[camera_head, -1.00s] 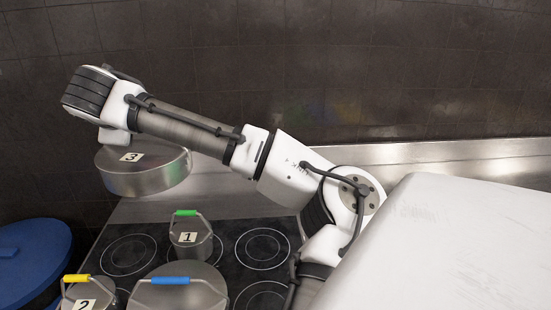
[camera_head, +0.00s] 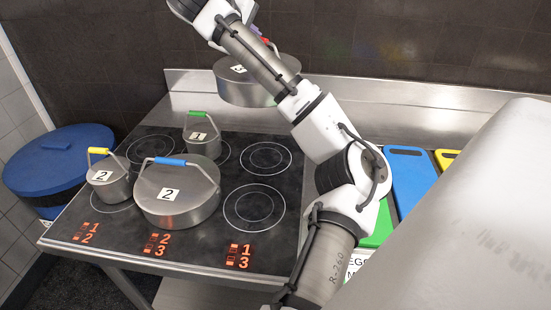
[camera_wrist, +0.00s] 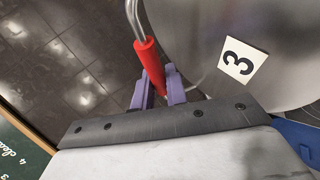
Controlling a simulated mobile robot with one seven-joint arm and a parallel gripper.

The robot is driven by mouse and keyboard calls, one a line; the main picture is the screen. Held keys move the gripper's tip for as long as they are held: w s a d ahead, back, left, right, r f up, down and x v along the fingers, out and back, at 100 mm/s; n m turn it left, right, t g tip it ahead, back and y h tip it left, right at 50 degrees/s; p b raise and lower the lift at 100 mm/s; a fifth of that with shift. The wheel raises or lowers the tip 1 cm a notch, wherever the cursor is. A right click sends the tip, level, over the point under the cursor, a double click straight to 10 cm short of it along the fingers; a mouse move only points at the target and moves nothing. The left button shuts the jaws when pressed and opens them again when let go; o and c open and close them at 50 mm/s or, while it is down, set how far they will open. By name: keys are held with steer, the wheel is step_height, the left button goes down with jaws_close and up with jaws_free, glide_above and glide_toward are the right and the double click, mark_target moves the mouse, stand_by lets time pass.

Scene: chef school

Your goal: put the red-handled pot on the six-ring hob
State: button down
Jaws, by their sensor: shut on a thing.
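The red-handled pot (camera_head: 262,84) is a wide steel pot with a lid and a label marked 3. It hangs in the air above the back right of the hob. In the wrist view my gripper (camera_wrist: 160,92) has its purple fingers shut on the red handle (camera_wrist: 150,62), with the pot lid (camera_wrist: 200,60) beside it. In the head view my arm partly hides the pot, and little of the gripper shows. The six-ring hob (camera_head: 232,178) is a black glass top. Its back right ring (camera_head: 266,158) and front right ring (camera_head: 254,207) are bare.
A blue-handled pot (camera_head: 178,205), a yellow-handled pot (camera_head: 110,185) and a green-handled pot (camera_head: 202,140) stand on the hob's left and middle. A steel splashback (camera_head: 190,92) rises behind. A blue lidded bin (camera_head: 60,160) is at left; coloured boards (camera_head: 408,180) lie at right.

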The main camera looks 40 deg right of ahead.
mark_target(235, 86)
steer(key=shift+s+d+f, duration=0.35)
steer(key=shift+s+f, duration=0.05)
steer(key=shift+s, duration=0.15)
steer(key=shift+s+f, duration=0.15)
steer(key=shift+f, duration=0.2)
step_height(235, 86, down, 19)
steer(key=p, duration=0.4)
steer(key=shift+f, duration=0.15)
steer(key=shift+f, duration=0.15)
steer(key=c, duration=1.4)
jaws_free()
steer(key=b+v, duration=0.3)
steer(key=v, duration=0.9)
